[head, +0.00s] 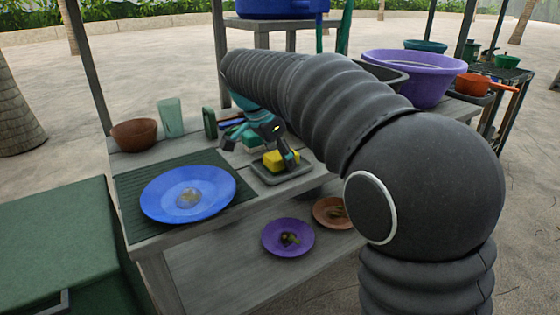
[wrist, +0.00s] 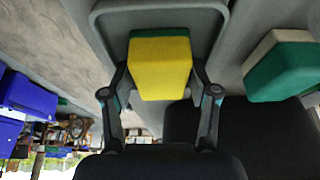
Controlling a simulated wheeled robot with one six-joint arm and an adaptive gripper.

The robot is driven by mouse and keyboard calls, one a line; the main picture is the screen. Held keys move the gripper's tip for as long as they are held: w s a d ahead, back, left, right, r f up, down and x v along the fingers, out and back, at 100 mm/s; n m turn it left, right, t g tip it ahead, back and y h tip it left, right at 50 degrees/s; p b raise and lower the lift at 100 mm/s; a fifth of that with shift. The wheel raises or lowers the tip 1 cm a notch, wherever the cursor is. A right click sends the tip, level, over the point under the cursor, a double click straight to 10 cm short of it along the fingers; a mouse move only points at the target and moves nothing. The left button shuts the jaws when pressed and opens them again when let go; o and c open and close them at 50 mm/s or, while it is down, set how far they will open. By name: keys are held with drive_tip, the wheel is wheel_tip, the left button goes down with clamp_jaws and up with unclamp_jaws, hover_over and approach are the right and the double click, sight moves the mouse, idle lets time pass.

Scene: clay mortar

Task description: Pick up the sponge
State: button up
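The sponge (head: 281,161), yellow with a green layer, sits over a small grey tray (head: 268,179) near the table's front right. The sponge also shows in the wrist view (wrist: 160,68), yellow face towards the camera and green edge at the top. My gripper (head: 258,153) is above and beside it, fingers spread, one finger partly in front of it in the head view. In the wrist view my gripper (wrist: 160,72) has one finger either side of the sponge, with slim gaps showing. Contact at the hidden fingertips cannot be made out.
A green-and-white block (wrist: 283,66) lies beside the tray. A blue plate (head: 165,200), a brown bowl (head: 134,135) and a pale green cup (head: 170,118) are to the left. A purple basin (head: 418,75) stands at the right. Plates with food rest on the lower shelf (head: 225,270).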

drive_tip(key=c, duration=0.5)
wheel_tip(320, 180, up, 10)
drive_tip(key=shift+r+p, duration=0.1)
drive_tip(key=shift+p, duration=0.8)
